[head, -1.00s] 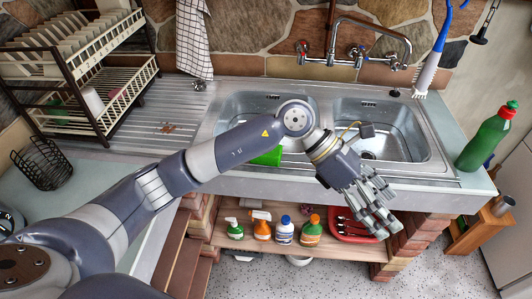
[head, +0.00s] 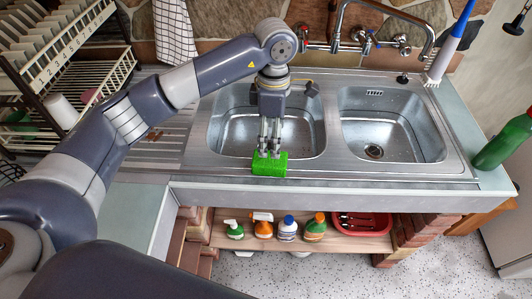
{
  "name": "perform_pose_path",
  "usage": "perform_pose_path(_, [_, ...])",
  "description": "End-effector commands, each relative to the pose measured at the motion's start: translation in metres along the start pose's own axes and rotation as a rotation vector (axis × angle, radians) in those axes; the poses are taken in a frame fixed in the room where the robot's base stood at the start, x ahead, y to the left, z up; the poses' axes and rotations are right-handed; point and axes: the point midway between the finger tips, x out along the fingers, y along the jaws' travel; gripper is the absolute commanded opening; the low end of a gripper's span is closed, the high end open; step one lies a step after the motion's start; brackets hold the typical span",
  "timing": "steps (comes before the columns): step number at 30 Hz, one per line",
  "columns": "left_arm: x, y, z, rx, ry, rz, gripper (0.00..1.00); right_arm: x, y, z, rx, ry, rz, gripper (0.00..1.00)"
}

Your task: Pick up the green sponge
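The green sponge (head: 270,168) is a bright green block at the front rim of the sink unit, in front of the left basin. My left gripper (head: 269,153) points down over it. Its fingers reach the back upper side of the sponge and overlap it in the picture. I cannot tell whether they are closed on it or only touching or hovering. The sponge looks level and near the counter surface. My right gripper is not in view.
The steel sink (head: 330,158) has two empty basins behind the sponge, with a tap (head: 385,30) at the back. A dish rack (head: 75,70) stands left and a green bottle (head: 503,142) right. Several small bottles and a red tray (head: 362,224) sit on the shelf below.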

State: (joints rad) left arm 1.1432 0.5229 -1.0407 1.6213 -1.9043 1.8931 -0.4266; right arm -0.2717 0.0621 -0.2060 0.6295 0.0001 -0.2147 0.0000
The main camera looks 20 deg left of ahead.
Motion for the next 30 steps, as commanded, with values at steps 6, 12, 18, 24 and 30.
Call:
perform_pose_path(6, [0.030, -0.001, 0.000, 0.000, 0.000, -0.003, 0.75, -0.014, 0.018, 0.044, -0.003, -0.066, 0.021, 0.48])
perform_pose_path(12, [0.043, -0.001, -0.002, -0.001, 0.000, -0.004, 0.75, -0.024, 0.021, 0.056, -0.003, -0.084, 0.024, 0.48])
perform_pose_path(18, [0.071, -0.001, -0.005, 0.000, -0.001, -0.004, 0.75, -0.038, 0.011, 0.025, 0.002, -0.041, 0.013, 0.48])
perform_pose_path(24, [0.087, 0.000, -0.005, 0.000, -0.002, 0.000, 0.75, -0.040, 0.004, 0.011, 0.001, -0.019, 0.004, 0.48])
perform_pose_path(30, [0.088, 0.000, -0.005, 0.001, -0.002, 0.001, 0.73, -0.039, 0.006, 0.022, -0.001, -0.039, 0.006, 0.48])
